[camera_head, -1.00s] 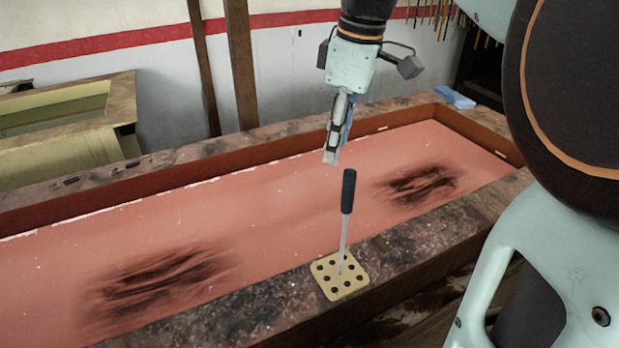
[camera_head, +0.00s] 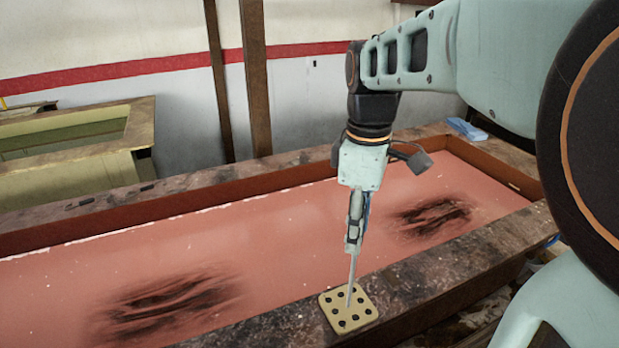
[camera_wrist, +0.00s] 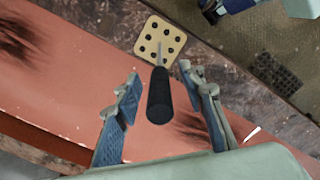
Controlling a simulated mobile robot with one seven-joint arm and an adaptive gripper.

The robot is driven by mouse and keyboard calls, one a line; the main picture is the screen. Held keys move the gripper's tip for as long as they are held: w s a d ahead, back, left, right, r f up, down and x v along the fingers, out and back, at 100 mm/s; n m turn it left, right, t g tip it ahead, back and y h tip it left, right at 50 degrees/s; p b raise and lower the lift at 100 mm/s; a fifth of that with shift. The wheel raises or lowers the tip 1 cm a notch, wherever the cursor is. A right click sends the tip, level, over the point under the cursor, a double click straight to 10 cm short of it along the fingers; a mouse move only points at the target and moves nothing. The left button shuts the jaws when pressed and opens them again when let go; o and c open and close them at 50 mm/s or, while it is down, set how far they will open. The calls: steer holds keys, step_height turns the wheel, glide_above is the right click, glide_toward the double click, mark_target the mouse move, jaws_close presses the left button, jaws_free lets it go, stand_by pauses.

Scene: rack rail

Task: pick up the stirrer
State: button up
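The stirrer stands upright in a pale yellow rack block with dark holes (camera_head: 338,318). In the head view its thin metal shaft (camera_head: 351,272) shows, while its black handle is hidden by my gripper (camera_head: 354,246). In the wrist view the black handle (camera_wrist: 160,97) points toward the camera, with the rack block (camera_wrist: 150,30) beyond it. My gripper (camera_wrist: 160,78) is open, one blue-padded finger on each side of the handle. A gap shows between the handle and both fingers.
The block rests on the stained near rail (camera_head: 275,328) of a long trough with a pinkish floor (camera_head: 240,235) and dark scorch-like marks. A blue item (camera_head: 466,128) lies on the far rail at right. A yellowish open box (camera_head: 70,180) stands behind at left.

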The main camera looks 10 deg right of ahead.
steer(key=shift+f, duration=0.65)
jaws_close()
steer(key=shift+r, duration=0.1)
